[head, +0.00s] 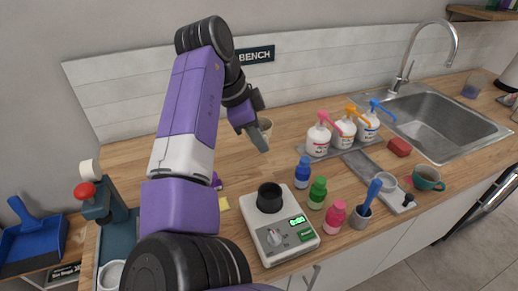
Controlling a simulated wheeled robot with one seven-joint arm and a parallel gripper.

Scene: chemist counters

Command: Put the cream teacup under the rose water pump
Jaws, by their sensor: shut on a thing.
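My gripper (261,137) is at the back of the wooden counter, near the tiled wall. It is shut on the cream teacup (266,124), which is mostly hidden behind the gripper's finger. I cannot tell whether the cup touches the counter. Three white pump bottles stand on a grey tray to the right of my gripper: one with a pink pump (319,136), one with an orange pump (345,126) and one with a blue pump (369,123). Their labels are too small to read; the pink one is nearest my gripper.
A white scale with a black cup (280,235) stands at the front. Blue (302,173), green (317,193) and pink (335,216) bottles stand between it and the pumps. A teal cup (427,179), red block (399,147) and sink (440,115) are right. Counter between gripper and pumps is clear.

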